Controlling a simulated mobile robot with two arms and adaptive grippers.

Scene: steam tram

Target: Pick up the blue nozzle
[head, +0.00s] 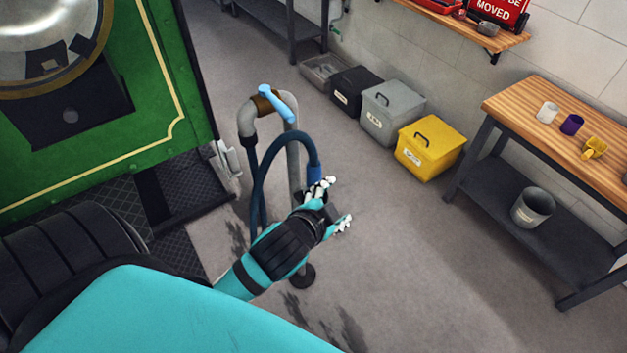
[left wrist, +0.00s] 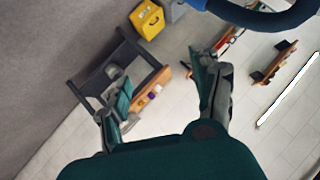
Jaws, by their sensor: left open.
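The blue nozzle (head: 315,173) is the lighter blue end of a dark blue hose (head: 297,138) that loops over and hangs beside a grey standpipe. My left gripper (head: 338,203) is open and empty, with its white fingertips just below and right of the nozzle; whether they touch it I cannot tell. In the left wrist view, my open fingers (left wrist: 165,85) have nothing between them. The dark blue hose (left wrist: 265,18) curves across the top right there, beyond the fingers. My right gripper is not in view.
The standpipe (head: 292,155) with a light blue handle (head: 277,103) stands close to my left arm. A green tram (head: 150,110) is at left. A yellow bin (head: 428,150) and a workbench (head: 530,97) stand right. Floor between gripper and bench is clear.

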